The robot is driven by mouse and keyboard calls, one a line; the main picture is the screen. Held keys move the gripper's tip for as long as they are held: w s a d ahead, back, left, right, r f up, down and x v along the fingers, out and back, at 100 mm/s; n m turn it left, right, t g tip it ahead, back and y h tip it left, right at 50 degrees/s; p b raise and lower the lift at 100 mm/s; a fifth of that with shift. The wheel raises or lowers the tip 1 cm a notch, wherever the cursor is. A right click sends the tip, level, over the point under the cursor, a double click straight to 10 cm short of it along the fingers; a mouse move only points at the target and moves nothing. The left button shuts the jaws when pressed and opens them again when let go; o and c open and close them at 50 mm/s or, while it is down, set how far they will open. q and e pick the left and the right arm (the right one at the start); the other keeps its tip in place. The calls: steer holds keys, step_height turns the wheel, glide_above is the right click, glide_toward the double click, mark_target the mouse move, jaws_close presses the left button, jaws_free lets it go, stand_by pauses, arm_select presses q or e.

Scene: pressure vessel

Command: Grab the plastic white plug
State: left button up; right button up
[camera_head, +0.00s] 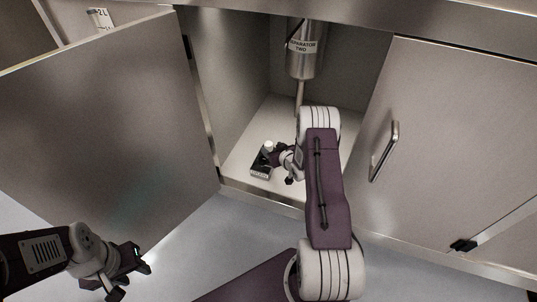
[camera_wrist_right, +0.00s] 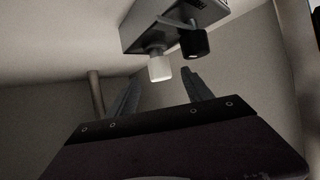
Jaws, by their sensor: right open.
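The white plug (camera_head: 268,147) is a small white cylinder on a small dark box (camera_head: 261,170), which rests on the floor of the open cabinet. In the right wrist view the white plug (camera_wrist_right: 160,68) hangs from the box (camera_wrist_right: 160,18) beside a black knob (camera_wrist_right: 195,43). My right gripper (camera_wrist_right: 163,86) is open, with the white plug just ahead of the gap between its fingers. In the head view my right gripper (camera_head: 282,158) is beside the box and partly hidden by its own wrist. My left gripper (camera_head: 134,281) is open and empty, outside the cabinet.
A metal cylinder labelled separator two (camera_head: 303,50) hangs at the back of the cabinet, with a pipe (camera_head: 299,92) below it. An open door (camera_head: 105,120) stands on the left. A closed door with a handle (camera_head: 384,151) is on the right.

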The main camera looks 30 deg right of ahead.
mark_target(266, 143)
steer(key=b+x, duration=0.1)
steer(key=x, duration=0.1)
steer(key=shift+w+f+b, duration=0.15)
steer(key=shift+f+b, duration=0.2)
steer(key=shift+b, duration=0.05)
steer(key=shift+w, duration=0.2)
steer(key=b+x, duration=0.4)
steer(key=shift+f, duration=0.15)
steer(key=shift+w+b, duration=0.35)
steer(key=shift+w, duration=0.1)
arm_select(q)
step_height(266, 143, down, 5)
steer(key=shift+f, duration=0.1)
arm_select(e)
steer(key=shift+w, duration=0.1)
jaws_close()
